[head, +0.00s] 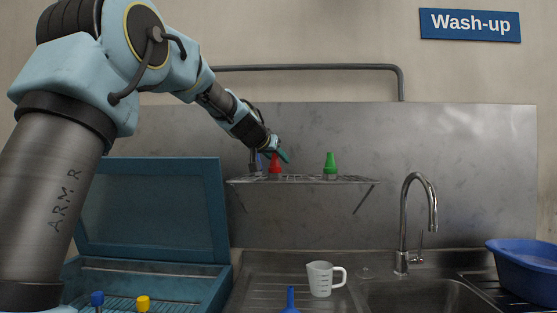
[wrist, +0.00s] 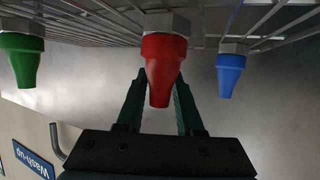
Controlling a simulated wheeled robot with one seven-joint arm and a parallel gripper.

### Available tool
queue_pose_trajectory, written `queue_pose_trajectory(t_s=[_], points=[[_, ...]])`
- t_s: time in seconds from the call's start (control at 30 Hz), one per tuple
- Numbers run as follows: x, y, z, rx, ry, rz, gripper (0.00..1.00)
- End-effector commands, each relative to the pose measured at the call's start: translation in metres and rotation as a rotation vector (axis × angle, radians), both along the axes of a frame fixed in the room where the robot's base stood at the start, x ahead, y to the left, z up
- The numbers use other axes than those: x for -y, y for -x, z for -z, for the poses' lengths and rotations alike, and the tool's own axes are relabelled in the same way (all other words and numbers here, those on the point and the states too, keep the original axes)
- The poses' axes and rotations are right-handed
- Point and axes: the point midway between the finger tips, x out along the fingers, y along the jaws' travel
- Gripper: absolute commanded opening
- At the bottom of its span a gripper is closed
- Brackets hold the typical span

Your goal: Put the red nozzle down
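The red nozzle (wrist: 164,62) sits upright between the green fingers of my gripper (wrist: 160,88) in the wrist view, which shows the scene upside down. The fingers lie close along both its sides, seemingly shut on it; the exact contact is partly hidden by the nozzle. In the head view the red nozzle (head: 275,168) is at the left part of the wire shelf (head: 310,180), beneath my gripper (head: 281,156). Its metal base appears to be at the shelf's surface; whether it bears fully on it is hard to tell.
A green nozzle (head: 330,163) and a blue nozzle (wrist: 230,76) stand on the shelf on either side. Shelf space is free right of the green nozzle.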

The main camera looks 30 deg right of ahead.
Motion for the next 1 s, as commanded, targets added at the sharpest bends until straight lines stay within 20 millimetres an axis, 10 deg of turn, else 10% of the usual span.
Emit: queue_pose_trajectory(t_s=[0.5,1.0], points=[[-0.002,0.001,-0.003,0.002,0.0,-0.001,0.56],[-0.069,0.055,-0.036,0.003,0.001,-0.001,0.56]])
